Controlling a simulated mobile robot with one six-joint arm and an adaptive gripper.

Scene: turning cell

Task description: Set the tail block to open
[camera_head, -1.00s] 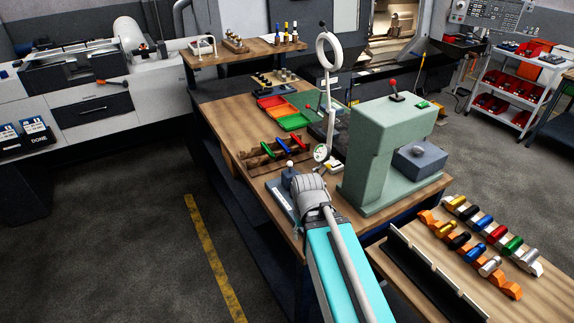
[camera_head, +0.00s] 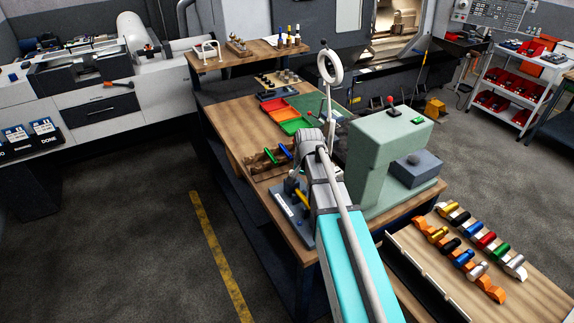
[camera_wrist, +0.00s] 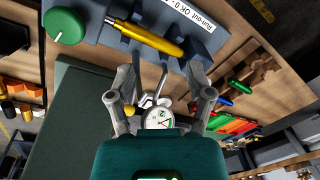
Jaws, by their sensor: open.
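A blue-grey bench fixture with a "Run-out OK" label (camera_wrist: 155,45) runs across the top of the wrist view. A yellow rod (camera_wrist: 150,38) lies along its blocks, and a round green knob (camera_wrist: 64,26) is at its left end. I cannot tell for certain which of its blocks is the tail block. A white dial gauge (camera_wrist: 158,118) shows below the rod. My gripper (camera_wrist: 165,97) is open, its two fingers apart, with the gauge seen between them. In the head view the fixture (camera_head: 286,209) is on the wooden bench, partly hidden by my arm; my fingertips are hidden.
A green press-like machine (camera_head: 385,150) stands right of my arm. A wooden rack (camera_head: 262,165) with coloured handles is left of it. Red (camera_head: 277,109) and green (camera_head: 293,125) trays lie behind. A lower table (camera_head: 475,285) with coloured parts is at the right front.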

